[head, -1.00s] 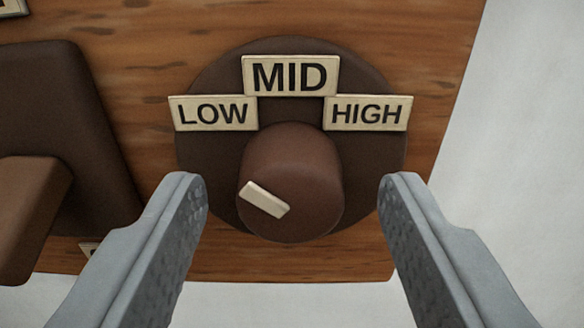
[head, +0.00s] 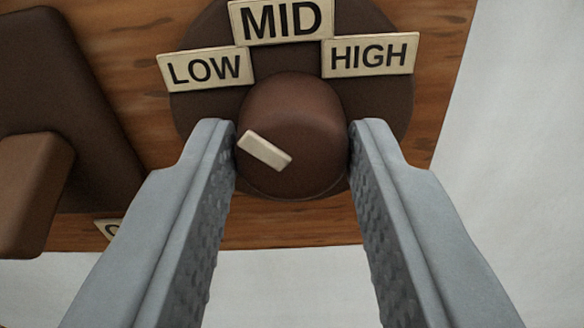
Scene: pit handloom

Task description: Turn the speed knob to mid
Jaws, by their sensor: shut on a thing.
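The speed knob (head: 305,120) is a round dark brown knob on a darker round plate (head: 388,105). A cream pointer bar (head: 264,150) on its face slants, its upper end toward the left, on the LOW side. Cream labels LOW (head: 206,68), MID (head: 281,19) and HIGH (head: 370,55) sit in an arc above the knob. My gripper (head: 292,145) is shut on the knob, one grey finger at its left side and one at its right.
A brown block-like lever (head: 35,185) on a dark plate (head: 65,85) stands to the left on the wooden panel (head: 290,232). A partly hidden cream label (head: 108,228) is below it. A pale plain surface (head: 510,150) lies to the right and below.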

